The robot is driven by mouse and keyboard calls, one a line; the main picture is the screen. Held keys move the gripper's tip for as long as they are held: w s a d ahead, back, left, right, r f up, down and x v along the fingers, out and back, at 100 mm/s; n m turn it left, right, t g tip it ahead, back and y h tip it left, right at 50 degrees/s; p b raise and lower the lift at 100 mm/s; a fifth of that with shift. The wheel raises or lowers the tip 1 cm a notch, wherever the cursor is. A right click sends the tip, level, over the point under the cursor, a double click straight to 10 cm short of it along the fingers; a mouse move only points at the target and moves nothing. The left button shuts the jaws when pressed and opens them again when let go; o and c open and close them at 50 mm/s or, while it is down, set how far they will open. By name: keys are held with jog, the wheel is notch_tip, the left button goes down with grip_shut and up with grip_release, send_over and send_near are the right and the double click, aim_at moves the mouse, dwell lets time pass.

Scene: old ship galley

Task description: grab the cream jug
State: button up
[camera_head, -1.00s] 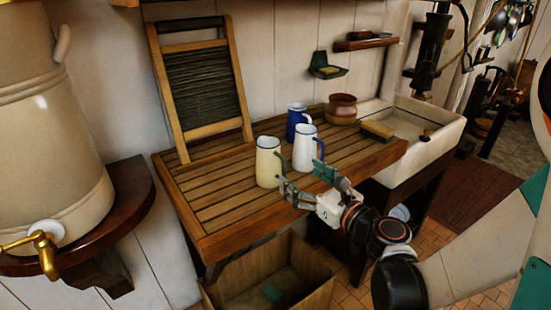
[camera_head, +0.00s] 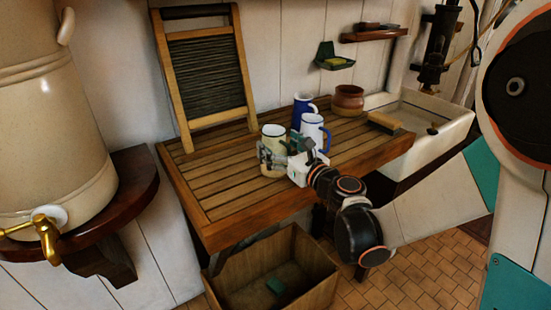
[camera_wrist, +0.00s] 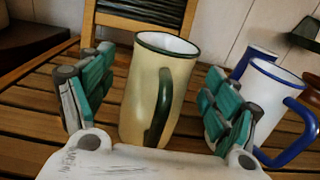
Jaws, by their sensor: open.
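The cream jug (camera_head: 272,142) stands upright on the slatted wooden board, with a dark green rim and handle. In the wrist view the cream jug (camera_wrist: 155,90) is between my open fingers, its green handle facing me. My gripper (camera_head: 278,157) is at the jug's near side in the head view and hides part of it. In the wrist view my gripper (camera_wrist: 158,100) has a finger on each side of the jug, with gaps showing; I see no clear contact.
A white jug with a blue handle (camera_wrist: 263,100) stands close to my right finger. A blue jug (camera_head: 302,108) and a brown pot (camera_head: 348,100) are behind. A scrub brush (camera_head: 384,123) lies by the sink. The slatted board (camera_head: 215,195) is clear at left.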

jog(key=shift+x, duration=1.05)
jog(key=c, duration=1.5)
jog(key=shift+r, duration=0.2)
